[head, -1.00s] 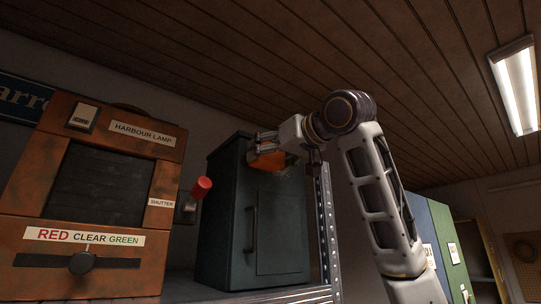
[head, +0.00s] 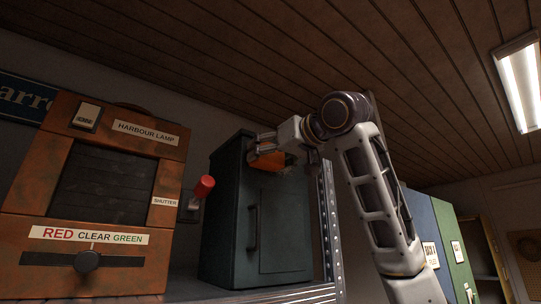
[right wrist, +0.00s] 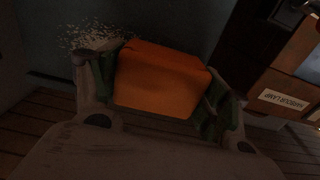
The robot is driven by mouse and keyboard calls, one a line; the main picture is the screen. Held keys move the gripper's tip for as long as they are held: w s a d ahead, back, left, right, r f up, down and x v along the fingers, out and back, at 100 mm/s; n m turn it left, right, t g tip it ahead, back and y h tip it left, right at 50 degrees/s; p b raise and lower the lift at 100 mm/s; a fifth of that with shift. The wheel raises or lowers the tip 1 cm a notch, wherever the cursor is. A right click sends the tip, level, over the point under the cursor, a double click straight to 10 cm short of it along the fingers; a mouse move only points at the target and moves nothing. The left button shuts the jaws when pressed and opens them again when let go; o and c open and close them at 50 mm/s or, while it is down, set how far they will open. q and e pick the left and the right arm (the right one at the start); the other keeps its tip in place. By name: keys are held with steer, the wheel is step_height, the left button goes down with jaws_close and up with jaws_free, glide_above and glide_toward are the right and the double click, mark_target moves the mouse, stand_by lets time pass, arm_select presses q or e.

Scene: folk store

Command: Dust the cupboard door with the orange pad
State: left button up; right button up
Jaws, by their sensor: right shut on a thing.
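A dark green-grey cupboard (head: 228,215) stands on a shelf in the middle of the head view. Its door (head: 284,235) is shut and has a vertical handle (head: 252,229) at its left. My right gripper (head: 264,150) is at the top of the door, shut on the orange pad (head: 268,161). In the right wrist view the orange pad (right wrist: 160,78) sits between the two fingers. A patch of pale specks (right wrist: 95,38) shows on the dark surface beside the left finger. I cannot tell whether the pad touches the door. My left gripper is not in view.
A rust-brown harbour lamp box (head: 20,190) with a dark shutter and a black knob (head: 87,261) stands left of the cupboard. A red-ended lever (head: 204,186) sticks out between them. A perforated metal post (head: 330,230) rises right of the cupboard.

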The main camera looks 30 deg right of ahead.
mark_target(282, 160)
steer(key=shift+w, duration=0.25)
steer(key=shift+d, duration=0.1)
steer(key=shift+w+d, duration=0.15)
steer(key=shift+d, duration=1.75)
steer(key=shift+d, duration=0.1)
steer(key=shift+w+d, duration=0.2)
steer(key=shift+d, duration=1.65)
steer(key=shift+d, duration=0.15)
steer(key=shift+w+d, duration=0.15)
steer(key=shift+d, duration=1.75)
steer(key=shift+a, duration=0.1)
